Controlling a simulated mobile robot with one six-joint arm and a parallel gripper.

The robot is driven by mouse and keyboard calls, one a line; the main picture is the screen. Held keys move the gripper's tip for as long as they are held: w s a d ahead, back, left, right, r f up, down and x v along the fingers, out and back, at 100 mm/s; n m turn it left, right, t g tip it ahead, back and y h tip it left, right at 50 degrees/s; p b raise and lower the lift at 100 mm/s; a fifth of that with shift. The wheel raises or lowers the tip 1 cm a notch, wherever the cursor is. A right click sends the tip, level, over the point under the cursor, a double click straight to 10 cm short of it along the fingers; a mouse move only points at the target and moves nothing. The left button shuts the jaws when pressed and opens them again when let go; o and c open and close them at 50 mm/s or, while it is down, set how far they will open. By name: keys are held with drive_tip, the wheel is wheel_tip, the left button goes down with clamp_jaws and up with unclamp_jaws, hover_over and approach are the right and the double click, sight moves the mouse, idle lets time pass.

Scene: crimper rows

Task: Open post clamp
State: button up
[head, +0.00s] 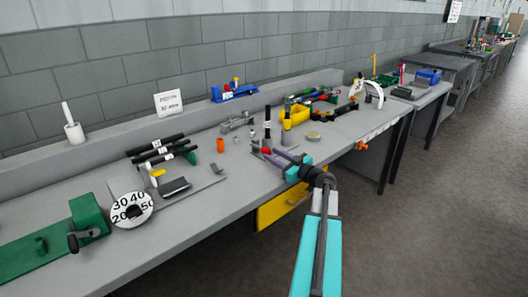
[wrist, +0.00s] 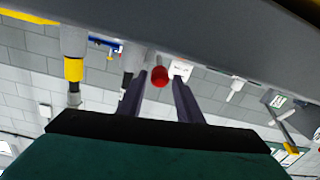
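My gripper (head: 273,156) reaches over the front part of the bench in the head view, its two purple-grey fingers apart. In the wrist view, my gripper (wrist: 160,95) is open, and a red knob (wrist: 159,76) shows between the fingertips with a small gap on each side. The red knob also shows by the fingers in the head view (head: 265,150). Two upright posts stand just behind: a black-topped one (head: 267,122) and a grey one (head: 286,136). A post with a yellow band (wrist: 74,68) shows in the wrist view. I cannot make out the clamp's body or whether it is closed.
A grey metal fixture (head: 237,122) and a yellow bin (head: 295,114) stand behind. Black-handled tools (head: 160,150), a number dial (head: 132,209) and a green device (head: 88,218) are on the left. A yellow drawer (head: 284,205) is under the bench edge.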

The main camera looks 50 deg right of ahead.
sight(260, 148)
drive_tip(key=shift+w+d+p, duration=0.1)
drive_tip(key=shift+w+p, duration=0.25)
drive_tip(key=shift+w, duration=2.3)
